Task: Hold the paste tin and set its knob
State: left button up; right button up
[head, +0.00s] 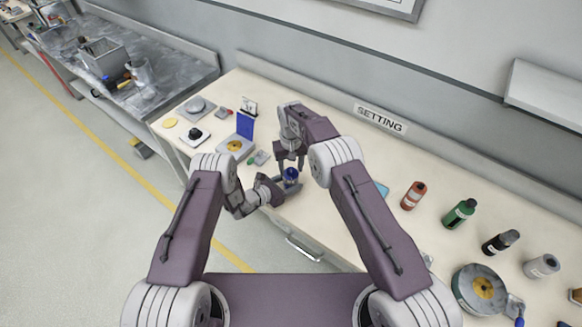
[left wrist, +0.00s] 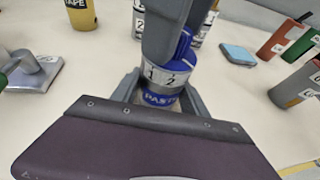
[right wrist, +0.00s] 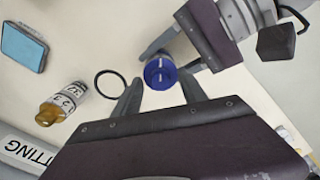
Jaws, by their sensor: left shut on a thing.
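The paste tin (head: 291,175) is a small blue tin with a blue knob on top and a pale band of numbers. In the left wrist view the tin (left wrist: 160,98) stands upright between my left fingers, with "1" and "2" showing on the band. My left gripper (head: 286,187) is shut on the tin from the side. My right gripper (head: 290,158) points down from above. In the right wrist view its fingers are apart, on either side of the blue knob (right wrist: 160,73); I cannot tell whether they touch it. A right finger partly hides the knob in the left wrist view.
A black ring (right wrist: 110,85) and a numbered bottle with a yellow top (right wrist: 62,104) lie near the tin. A light blue block (head: 381,189) and several bottles, including a red one (head: 413,195), stand to the right. A "SETTING" sign (head: 380,118) is behind.

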aim_at(291, 170)
notch_tip(291, 170, up, 12)
dwell(0.6)
dwell(1.4)
pick_arm(q)
jog(key=o, duration=1.6)
jog(key=v, duration=1.2)
